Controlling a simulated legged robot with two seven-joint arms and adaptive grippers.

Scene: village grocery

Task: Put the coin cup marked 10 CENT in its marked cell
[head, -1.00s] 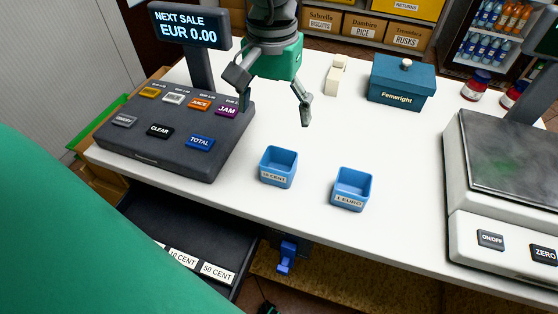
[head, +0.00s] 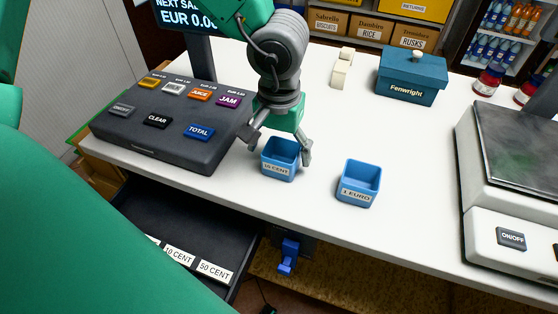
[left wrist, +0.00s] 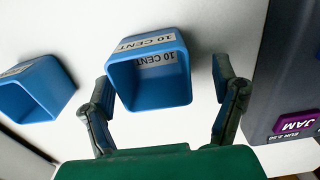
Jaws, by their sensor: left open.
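The blue coin cup marked 10 CENT (head: 279,170) stands upright and empty on the white counter. My left gripper (head: 281,152) is open, with its fingers either side of this cup; one fingertip is near its right wall. In the left wrist view the 10 CENT cup (left wrist: 150,82) lies between the open fingers, nearer one of them. A second blue cup, marked 1 EURO (head: 358,185), stands to the right. The open cash drawer (head: 160,225) below the counter has cell labels along its front, including 10 CENT (head: 178,256) and 50 CENT (head: 214,271). My right gripper is not in view.
The cash register (head: 170,125) stands just left of the gripper. A scale (head: 505,210) stands at the right, and a teal Fenwright box (head: 411,78) at the back. The counter (head: 330,125) between them is mostly clear. My green arm hides the drawer's left part.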

